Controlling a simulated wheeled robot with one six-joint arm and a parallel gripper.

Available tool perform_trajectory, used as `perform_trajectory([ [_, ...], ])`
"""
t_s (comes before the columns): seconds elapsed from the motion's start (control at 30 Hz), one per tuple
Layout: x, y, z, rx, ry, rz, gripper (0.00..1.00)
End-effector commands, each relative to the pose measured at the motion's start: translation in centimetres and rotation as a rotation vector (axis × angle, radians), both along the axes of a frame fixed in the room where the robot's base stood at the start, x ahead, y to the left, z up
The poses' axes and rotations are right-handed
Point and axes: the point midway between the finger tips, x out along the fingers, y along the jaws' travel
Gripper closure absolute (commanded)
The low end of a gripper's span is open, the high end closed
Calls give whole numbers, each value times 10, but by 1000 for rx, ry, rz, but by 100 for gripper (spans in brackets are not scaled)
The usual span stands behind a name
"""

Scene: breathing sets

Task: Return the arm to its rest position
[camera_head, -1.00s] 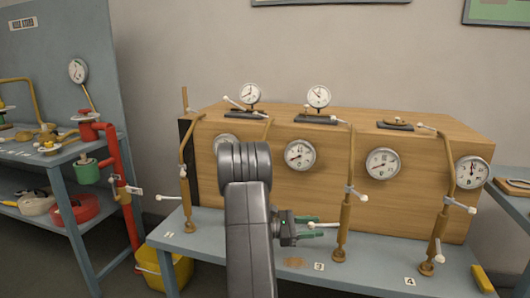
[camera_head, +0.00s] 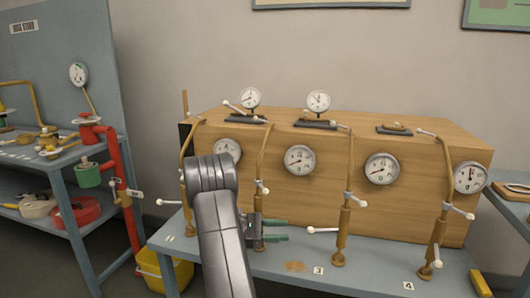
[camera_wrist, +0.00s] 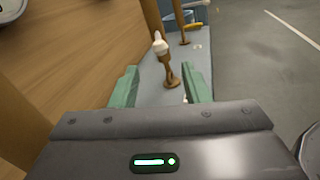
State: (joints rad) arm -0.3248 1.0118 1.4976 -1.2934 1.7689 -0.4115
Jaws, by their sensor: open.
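My gripper (camera_head: 284,230) has green fingers that point right, low in front of the wooden box. In the wrist view the green fingers of my gripper (camera_wrist: 157,88) stand wide apart with nothing between them. A brass pipe stand with a white-tipped lever (camera_wrist: 160,46) shows beyond the fingers, apart from them. My grey arm rises from the bottom of the head view and hides part of the bench and the lower end of one brass pipe.
The wooden box (camera_head: 330,220) carries several gauges. Brass pipes with white-tipped levers (camera_head: 324,230) stand before it on the grey bench (camera_head: 330,284). A yellow bucket (camera_head: 183,272) stands on the floor at left, beside a grey shelf with red piping (camera_head: 122,185).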

Motion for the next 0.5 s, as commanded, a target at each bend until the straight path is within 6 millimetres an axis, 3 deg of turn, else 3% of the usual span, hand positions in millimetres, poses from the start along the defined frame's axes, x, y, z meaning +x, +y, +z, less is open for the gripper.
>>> perform_trajectory([
  [0.1, 1, 26, 1, 0, -1, 4, 58],
  [0.2, 1, 39, 0, 1, 0, 0, 58],
  [0.5, -1, -29, -1, 0, -1, -4, 58],
])
